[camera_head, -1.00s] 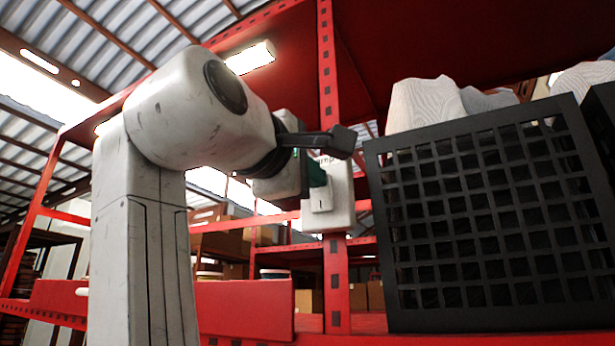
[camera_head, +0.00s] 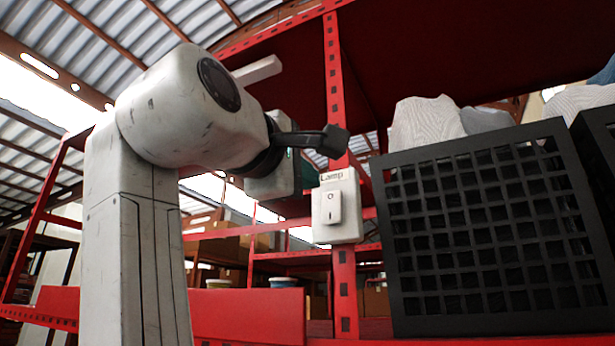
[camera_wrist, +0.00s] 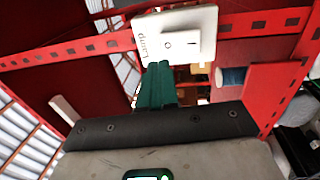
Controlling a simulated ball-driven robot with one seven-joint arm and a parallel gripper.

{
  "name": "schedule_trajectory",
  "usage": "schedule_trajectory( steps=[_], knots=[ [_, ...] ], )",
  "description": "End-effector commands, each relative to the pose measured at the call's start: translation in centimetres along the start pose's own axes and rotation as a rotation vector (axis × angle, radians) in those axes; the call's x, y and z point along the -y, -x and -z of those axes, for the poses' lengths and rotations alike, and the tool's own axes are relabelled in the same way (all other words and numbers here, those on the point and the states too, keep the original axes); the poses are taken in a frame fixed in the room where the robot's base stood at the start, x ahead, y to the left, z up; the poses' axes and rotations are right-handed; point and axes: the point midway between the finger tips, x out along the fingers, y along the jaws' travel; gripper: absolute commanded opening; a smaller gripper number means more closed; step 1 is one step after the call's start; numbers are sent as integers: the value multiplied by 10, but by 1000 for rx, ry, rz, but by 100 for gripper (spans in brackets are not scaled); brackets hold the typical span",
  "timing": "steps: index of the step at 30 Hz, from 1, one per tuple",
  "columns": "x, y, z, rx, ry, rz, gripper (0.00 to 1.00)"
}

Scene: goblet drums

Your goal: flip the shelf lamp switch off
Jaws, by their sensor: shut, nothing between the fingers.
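The white switch box labelled "Lamp" (camera_head: 340,232) is fixed to a red shelf upright. Its rocker (camera_head: 331,208) has a circle mark above and a line mark below. It also shows at the top of the wrist view (camera_wrist: 181,44). The shelf lamp (camera_head: 258,70), a pale bar under the red shelf, looks unlit. My gripper's green fingers (camera_wrist: 158,68) are closed together with nothing between them, just short of the switch box in the wrist view. In the head view my gripper is left of the switch, with its fingertips mostly hidden behind the black wrist part.
A black lattice crate (camera_head: 480,235) with pale wrapped items (camera_head: 427,122) stands close right of the switch. The red upright (camera_head: 334,90) runs above and below the switch. A red panel (camera_head: 248,315) lies low behind my arm.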

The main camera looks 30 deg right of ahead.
Motion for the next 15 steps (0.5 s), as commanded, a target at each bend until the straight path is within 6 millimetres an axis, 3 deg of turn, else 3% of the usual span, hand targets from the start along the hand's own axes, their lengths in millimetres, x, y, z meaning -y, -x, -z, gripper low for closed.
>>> schedule_trajectory(
  steps=[15],
  knots=[
    [-17,72,-1,-1,-4,-3,0]
  ],
)
